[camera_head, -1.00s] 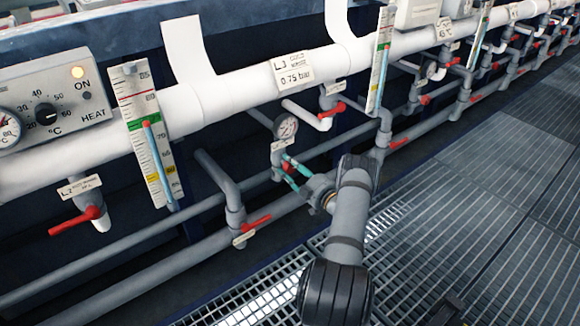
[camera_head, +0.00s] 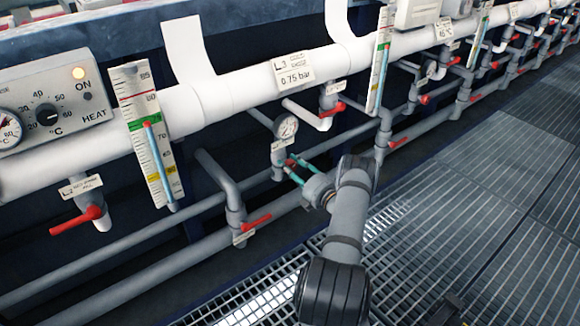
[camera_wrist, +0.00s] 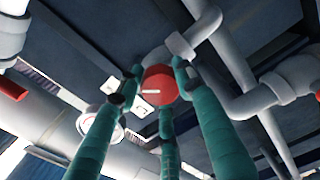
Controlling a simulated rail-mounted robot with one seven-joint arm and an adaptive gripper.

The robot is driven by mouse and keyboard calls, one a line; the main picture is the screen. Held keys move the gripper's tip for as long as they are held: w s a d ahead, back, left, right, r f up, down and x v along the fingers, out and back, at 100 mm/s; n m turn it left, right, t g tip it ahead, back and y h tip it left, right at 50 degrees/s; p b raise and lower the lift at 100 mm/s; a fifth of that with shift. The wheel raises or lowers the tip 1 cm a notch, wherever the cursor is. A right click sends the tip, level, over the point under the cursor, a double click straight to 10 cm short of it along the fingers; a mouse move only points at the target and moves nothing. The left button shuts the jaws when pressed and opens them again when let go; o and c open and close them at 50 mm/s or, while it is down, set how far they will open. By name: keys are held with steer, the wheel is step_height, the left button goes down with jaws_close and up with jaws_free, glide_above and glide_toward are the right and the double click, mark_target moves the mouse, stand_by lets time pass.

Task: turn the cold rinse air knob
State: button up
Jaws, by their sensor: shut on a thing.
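The air knob (camera_wrist: 159,84) is a round red knob with a short white mark, which lies roughly horizontal at its left in the wrist view. My gripper (camera_wrist: 158,92) has teal fingers that surround the knob, and it is shut on it. In the head view, my gripper (camera_head: 293,170) reaches the knob (camera_head: 290,162) just below the round gauge (camera_head: 286,127), and the fingers partly cover the knob. A small white label (camera_head: 279,146) hangs beside it; its text is too small to read.
A white pipe with a "0.75 bar" plate (camera_head: 294,77) runs above. Red lever valves stand nearby, one at lower left (camera_head: 256,222) and one above right (camera_head: 333,108). Grey pipes (camera_head: 120,268) run below.

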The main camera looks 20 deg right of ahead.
steer(key=n, duration=0.4)
steer(key=shift+d+n, duration=0.25)
steer(key=shift+n, duration=0.05)
steer(key=n, duration=0.4)
steer(key=shift+r, duration=0.1)
steer(key=n, duration=0.5)
steer(key=shift+r, duration=0.1)
steer(key=n, duration=0.4)
steer(key=shift+n+b, duration=0.3)
steer(key=n, duration=0.4)
steer(key=shift+n+b, duration=0.3)
steer(key=shift+b, duration=0.05)
steer(key=n+b, duration=0.1)
steer(key=n, duration=0.3)
steer(key=shift+a, duration=0.15)
steer(key=n+b, duration=0.2)
steer(key=n, duration=0.3)
steer(key=shift+a+n, duration=0.15)
steer(key=shift+n, duration=0.25)
steer(key=shift+a+n+b, duration=0.1)
steer(key=shift+n+b, duration=0.8)
steer(key=shift+n, duration=0.7)
steer(key=shift+a+f+n, duration=0.1)
steer(key=shift+f+n, duration=0.1)
steer(key=shift+n, duration=0.1)
